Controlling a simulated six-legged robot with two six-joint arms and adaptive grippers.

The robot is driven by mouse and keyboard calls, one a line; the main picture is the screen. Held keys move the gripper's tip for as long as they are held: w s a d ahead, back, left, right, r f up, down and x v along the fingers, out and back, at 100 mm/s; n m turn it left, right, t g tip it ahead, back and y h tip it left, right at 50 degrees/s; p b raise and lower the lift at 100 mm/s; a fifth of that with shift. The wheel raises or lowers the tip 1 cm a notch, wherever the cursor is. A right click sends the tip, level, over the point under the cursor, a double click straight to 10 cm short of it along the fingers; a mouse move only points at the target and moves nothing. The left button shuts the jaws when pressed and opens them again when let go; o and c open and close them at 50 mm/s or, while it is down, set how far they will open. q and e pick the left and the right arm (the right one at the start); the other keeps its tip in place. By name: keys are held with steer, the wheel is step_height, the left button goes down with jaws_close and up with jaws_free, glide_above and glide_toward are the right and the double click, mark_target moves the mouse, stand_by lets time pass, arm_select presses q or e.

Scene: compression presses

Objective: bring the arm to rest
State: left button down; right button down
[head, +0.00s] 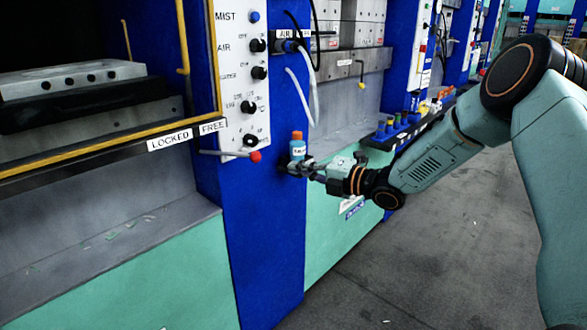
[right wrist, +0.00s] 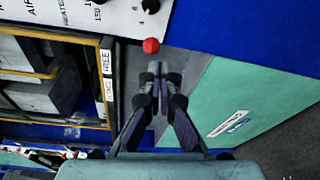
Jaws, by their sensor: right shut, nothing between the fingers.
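My right arm comes in from the right in the head view. Its gripper (head: 304,168) is in front of the blue press column, just right of the red-knobbed lever. The gripper is shut and empty. In the right wrist view the fingers (right wrist: 157,78) are together, with the lever's red knob (right wrist: 151,45) just beyond their tips and apart from them in the picture. The lever's red knob (head: 255,156) also shows in the head view. My left gripper is not in view.
A small blue bottle with an orange cap (head: 298,147) appears just above the gripper; its support is hidden. A white control panel (head: 237,70) has several dark knobs. A yellow rail (head: 100,144) crosses the left press. Several coloured bottles (head: 395,128) stand farther right. Grey floor (head: 440,250) is open.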

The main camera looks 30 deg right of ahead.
steer(key=shift+d+f, duration=0.1)
stand_by(0.3)
steer(key=s+a+f+m+g+h, duration=0.35)
steer(key=s+f+m, duration=0.25)
steer(key=f+m, duration=0.45)
steer(key=s+a+f+m+g+h, duration=0.2)
steer(key=s+a+f+m, duration=0.2)
steer(key=s+f+m, duration=0.6)
steer(key=s+a+f+m+g+h, duration=0.1)
steer(key=s+f+m+g, duration=0.2)
steer(key=s, duration=1.2)
steer(key=s+a+f+m+g+h, duration=0.2)
steer(key=s+f+g, duration=0.4)
steer(key=s, duration=0.9)
step_height(320, 180, down, 2)
steer(key=shift+f+m, duration=0.1)
steer(key=shift+m, duration=0.55)
